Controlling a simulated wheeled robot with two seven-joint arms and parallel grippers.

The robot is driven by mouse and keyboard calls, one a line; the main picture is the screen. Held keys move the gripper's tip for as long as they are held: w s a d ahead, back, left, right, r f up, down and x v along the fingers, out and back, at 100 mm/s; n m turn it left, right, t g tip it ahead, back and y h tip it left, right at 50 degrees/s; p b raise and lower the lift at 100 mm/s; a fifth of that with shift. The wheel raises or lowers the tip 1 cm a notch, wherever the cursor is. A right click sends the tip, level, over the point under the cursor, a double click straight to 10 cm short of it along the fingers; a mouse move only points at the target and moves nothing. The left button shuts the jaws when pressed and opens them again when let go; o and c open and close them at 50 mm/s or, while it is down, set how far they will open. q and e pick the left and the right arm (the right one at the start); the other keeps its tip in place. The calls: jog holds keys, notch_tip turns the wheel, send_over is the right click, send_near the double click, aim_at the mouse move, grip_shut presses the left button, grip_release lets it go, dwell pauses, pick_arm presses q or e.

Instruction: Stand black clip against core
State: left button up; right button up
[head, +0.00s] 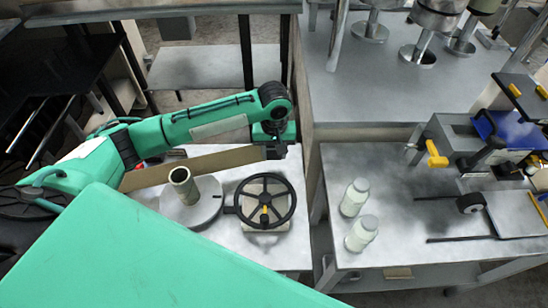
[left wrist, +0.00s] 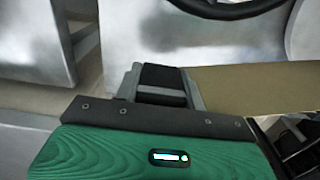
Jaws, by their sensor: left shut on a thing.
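My left gripper (head: 276,150) hangs over the back right of the left table. In the left wrist view its fingers (left wrist: 163,88) are shut on a black block, which looks like the black clip (left wrist: 162,77). A brown kraft strip (head: 225,160) runs left from the gripper, behind the core; in the left wrist view the strip (left wrist: 265,86) starts beside the finger. Whether the clip bites the strip is hidden. The core (head: 181,187) is a pale upright tube on a round grey plate (head: 205,210), apart from the gripper. My right gripper is out of view.
A black spoked handwheel (head: 283,215) stands right of the core, in front of the gripper. Two pale bottles (head: 354,197) (head: 361,234) stand on the right table, with a machine (head: 470,140) behind them. A gap separates the tables.

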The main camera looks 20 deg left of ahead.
aim_at(274, 159)
pick_arm(q)
jog(key=shift+f, duration=1.9)
jog(key=o, duration=1)
jog(key=shift+o, duration=0.2)
